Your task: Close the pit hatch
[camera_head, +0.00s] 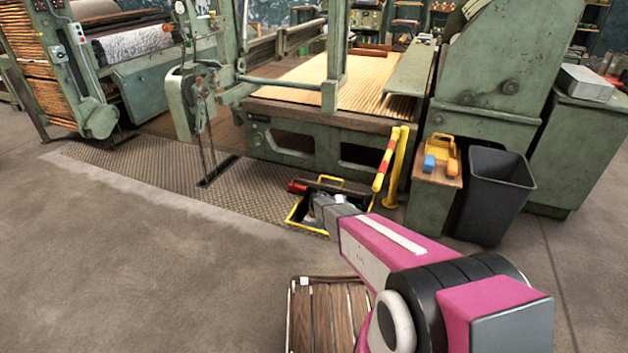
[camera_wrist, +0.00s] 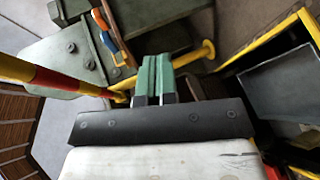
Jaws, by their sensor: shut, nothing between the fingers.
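The pit hatch opening (camera_head: 294,214) has a yellow rim and lies in the ribbed floor plate, in front of the green machine. A dark panel with a yellow bar (camera_head: 331,179) stands at its far side; it looks like the raised lid, partly hidden by my arm. In the wrist view the yellow rim (camera_wrist: 262,45) is at the right, around a dark space. My gripper (camera_head: 318,207) is over the opening in the head view. In the wrist view its green fingers (camera_wrist: 153,62) are together and empty, left of the yellow rim. Whether it touches anything is unclear.
A red-and-yellow striped bar (camera_head: 386,160) and yellow post (camera_head: 397,170) stand right of the pit. Beyond are a small stand (camera_head: 432,195) and a black bin (camera_head: 492,195). A slatted wooden crate (camera_head: 330,315) is near my arm. Open floor lies left.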

